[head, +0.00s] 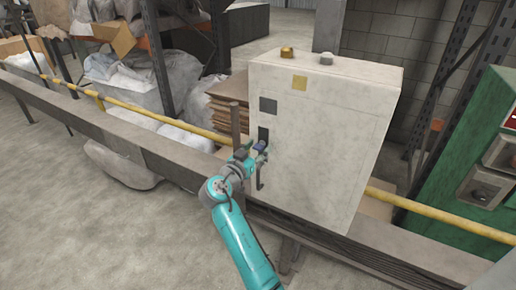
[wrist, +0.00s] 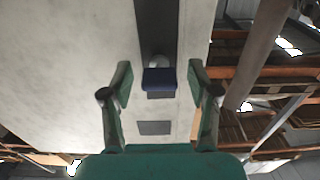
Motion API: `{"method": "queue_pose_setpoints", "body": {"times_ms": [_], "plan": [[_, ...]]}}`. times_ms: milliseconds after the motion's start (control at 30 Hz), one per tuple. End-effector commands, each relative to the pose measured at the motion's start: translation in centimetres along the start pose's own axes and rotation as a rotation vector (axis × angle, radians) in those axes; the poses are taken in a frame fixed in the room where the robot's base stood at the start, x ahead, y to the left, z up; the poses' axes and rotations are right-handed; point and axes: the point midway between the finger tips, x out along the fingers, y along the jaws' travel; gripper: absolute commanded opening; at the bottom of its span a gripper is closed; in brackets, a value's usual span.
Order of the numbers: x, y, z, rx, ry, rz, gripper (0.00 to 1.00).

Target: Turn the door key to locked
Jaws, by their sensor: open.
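The door key has a dark blue bow (wrist: 160,79) and stands out in front of a dark plate (wrist: 156,30) on the pale cabinet door (wrist: 70,60). A round light grey part shows behind the bow. My gripper (wrist: 161,84) is open, with one green fingertip on each side of the key and a visible gap to both. In the head view my gripper (head: 257,151) is at the left part of the cabinet (head: 325,150), close to its dark lock plate (head: 263,133). There my gripper partly hides the key.
A grey square (head: 268,105) and a yellow square (head: 300,82) are on the cabinet front. An upright brown post (head: 235,122) stands just left of my gripper. A rail (head: 120,138) and a yellow pipe (head: 445,217) run past.

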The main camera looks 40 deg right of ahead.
Motion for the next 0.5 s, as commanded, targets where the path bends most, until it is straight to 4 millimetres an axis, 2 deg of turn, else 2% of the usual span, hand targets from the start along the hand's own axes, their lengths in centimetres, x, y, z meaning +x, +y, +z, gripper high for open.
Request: {"method": "queue_pose_setpoints", "body": {"times_ms": [300, 333, 500], "plan": [[0.31, 0.00, 0.04, -0.001, 0.000, 0.000, 0.60], [0.31, 0.00, 0.04, -0.001, 0.000, 0.000, 0.58], [0.30, 0.00, 0.04, -0.001, 0.000, 0.000, 0.15]]}}
